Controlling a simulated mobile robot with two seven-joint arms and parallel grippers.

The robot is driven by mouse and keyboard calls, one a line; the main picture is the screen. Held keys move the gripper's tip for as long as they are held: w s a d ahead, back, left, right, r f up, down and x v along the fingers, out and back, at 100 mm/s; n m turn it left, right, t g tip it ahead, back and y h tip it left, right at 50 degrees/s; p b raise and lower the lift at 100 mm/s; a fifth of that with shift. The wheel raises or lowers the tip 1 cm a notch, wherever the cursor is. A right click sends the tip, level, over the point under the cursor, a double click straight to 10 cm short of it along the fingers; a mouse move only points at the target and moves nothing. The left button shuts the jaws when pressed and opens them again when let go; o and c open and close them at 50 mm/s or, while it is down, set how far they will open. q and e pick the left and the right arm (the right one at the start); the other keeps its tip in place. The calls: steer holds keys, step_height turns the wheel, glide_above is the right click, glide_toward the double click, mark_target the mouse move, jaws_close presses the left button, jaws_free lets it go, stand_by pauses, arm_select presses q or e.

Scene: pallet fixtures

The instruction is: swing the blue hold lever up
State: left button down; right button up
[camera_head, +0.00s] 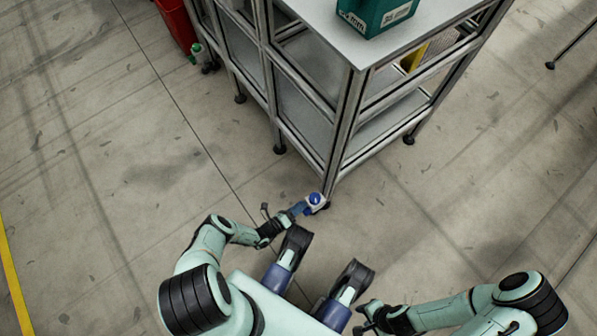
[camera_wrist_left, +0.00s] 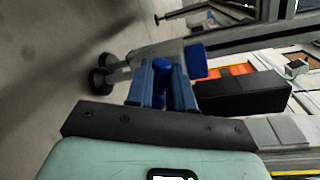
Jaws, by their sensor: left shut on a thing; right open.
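The blue hold lever (camera_head: 315,198) shows as a small blue part on a pale fitting, low by the foot of the metal frame's near corner post. In the left wrist view, its blue end (camera_wrist_left: 196,60) sticks out beside my fingers, and a blue piece lies between them. My left gripper (camera_head: 300,209) reaches it and is shut on it; the fingers also show in the left wrist view (camera_wrist_left: 165,76). They hide part of the lever, so its exact angle is hard to read. My right gripper (camera_head: 364,318) is open and empty, low at the bottom centre, apart from everything.
The metal frame bench (camera_head: 357,85) stands just beyond the lever, with a green box (camera_head: 378,14) on its top. The floor to the left and right is clear.

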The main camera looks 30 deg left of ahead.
mark_target(309, 205)
arm_select(q)
steer(key=shift+s+d+r+m+t+y, duration=0.1)
steer(key=shift+s+d+r+m+t, duration=0.25)
steer(key=shift+m, duration=1.3)
steer(key=shift+s+d+r+m+t+y, duration=0.15)
steer(key=shift+d+m, duration=0.35)
steer(key=shift+m, duration=1.1)
steer(key=shift+s+d+r+m+t+y, duration=0.1)
steer(key=shift+d+r+m+t, duration=0.25)
steer(key=shift+m, duration=1.3)
steer(key=shift+f, duration=0.1)
steer(key=c, duration=1.3)
jaws_free()
steer(key=shift+o, duration=0.2)
steer(key=shift+s, duration=0.1)
steer(key=v, duration=1.3)
